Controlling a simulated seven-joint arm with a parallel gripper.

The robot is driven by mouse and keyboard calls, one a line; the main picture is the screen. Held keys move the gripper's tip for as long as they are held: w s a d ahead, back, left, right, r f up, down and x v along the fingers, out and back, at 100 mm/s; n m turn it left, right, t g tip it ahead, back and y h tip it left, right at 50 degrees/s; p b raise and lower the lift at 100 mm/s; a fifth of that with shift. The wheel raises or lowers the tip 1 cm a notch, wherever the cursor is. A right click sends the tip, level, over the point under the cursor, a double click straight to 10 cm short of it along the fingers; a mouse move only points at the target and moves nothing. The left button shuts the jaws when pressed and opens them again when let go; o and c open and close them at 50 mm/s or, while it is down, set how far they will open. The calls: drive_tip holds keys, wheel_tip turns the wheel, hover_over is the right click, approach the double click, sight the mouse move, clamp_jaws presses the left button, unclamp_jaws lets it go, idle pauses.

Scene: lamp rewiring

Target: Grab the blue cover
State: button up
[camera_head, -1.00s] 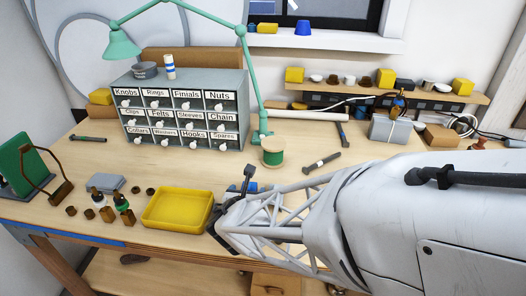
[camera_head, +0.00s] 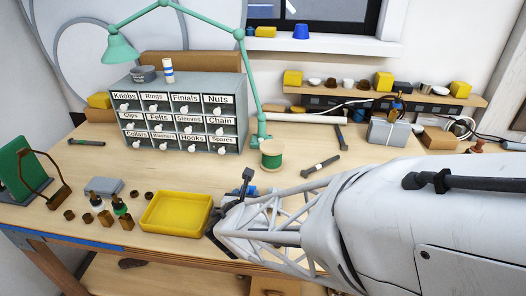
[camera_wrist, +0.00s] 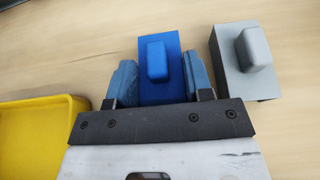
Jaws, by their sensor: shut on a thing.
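The blue cover (camera_wrist: 158,62) is a rectangular block with a raised, rounded middle. It shows in the wrist view between the two blue-grey fingers of my gripper (camera_wrist: 157,84). The fingers are shut on its two sides. A grey cover (camera_wrist: 245,62) of like shape lies just right of the right finger, apart from the blue one. In the head view my arm comes in from the right, and its white lattice end hides most of my gripper and the cover. I cannot tell whether the blue cover is clear of the table.
A yellow tray (camera_head: 150,225) stands just left of my gripper; its edge also shows in the wrist view (camera_wrist: 75,112). A green spool (camera_head: 271,154) and a labelled drawer cabinet (camera_head: 180,112) stand behind. Small bottles (camera_head: 106,217) are further left. Bare tabletop lies beyond the cover.

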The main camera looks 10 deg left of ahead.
drive_tip(key=shift+r, duration=1.6)
drive_tip(key=shift+s+d+r, duration=0.1)
drive_tip(key=shift+s+r, duration=0.15)
drive_tip(key=s+d, duration=0.2)
drive_tip(key=s, duration=0.2)
drive_tip(key=s+d+r, duration=0.1)
drive_tip(key=s+d, duration=0.2)
drive_tip(key=s, duration=0.2)
drive_tip(key=s+d, duration=0.2)
drive_tip(key=s, duration=0.2)
drive_tip(key=shift+s+d+r, duration=0.15)
drive_tip(key=shift+s+d, duration=0.1)
drive_tip(key=shift+d, duration=0.15)
drive_tip(key=shift+w, duration=0.1)
